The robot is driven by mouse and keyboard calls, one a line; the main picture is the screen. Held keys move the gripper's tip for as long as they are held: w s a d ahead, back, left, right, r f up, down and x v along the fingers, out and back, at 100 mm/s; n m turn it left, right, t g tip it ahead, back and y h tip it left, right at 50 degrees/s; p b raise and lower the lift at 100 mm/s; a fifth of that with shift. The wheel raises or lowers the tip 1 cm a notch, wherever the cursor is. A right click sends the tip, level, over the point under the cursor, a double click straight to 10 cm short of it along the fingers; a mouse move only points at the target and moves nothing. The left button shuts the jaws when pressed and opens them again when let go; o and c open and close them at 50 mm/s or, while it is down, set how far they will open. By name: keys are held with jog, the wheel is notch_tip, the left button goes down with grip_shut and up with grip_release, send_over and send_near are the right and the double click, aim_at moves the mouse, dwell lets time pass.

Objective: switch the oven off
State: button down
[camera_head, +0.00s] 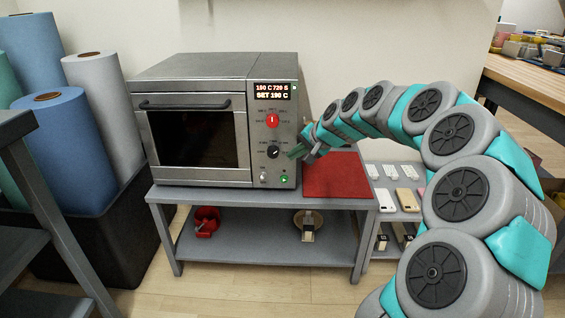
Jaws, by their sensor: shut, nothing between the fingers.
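The oven (210,72) is a grey metal box on a grey table, with its dark-windowed door closed. Its control panel is on the right side of the front. The display (272,91) is lit and reads about 190 C, 720 S, SET 190 C. Below it are a red knob (272,120), a black knob (273,152), a small switch (263,177) and a lit green lamp (284,178). My gripper (294,154) is shut and empty, just right of the black knob. I cannot tell whether it touches the panel.
A red mat (340,178) lies on the table (240,196) right of the oven. A red object (206,221) and a round tan object (308,222) are on the lower shelf. White and tan items sit on a rack (405,214) at right. Blue and grey rolls (62,125) stand at left.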

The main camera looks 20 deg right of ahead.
aim_at(264, 175)
jog(key=x, duration=0.9)
jog(key=shift+w+a+f, duration=0.1)
jog(key=shift+a+f, duration=0.05)
jog(key=shift+a, duration=0.05)
jog(key=shift+a+f, duration=1.15)
jog(key=shift+a, duration=0.15)
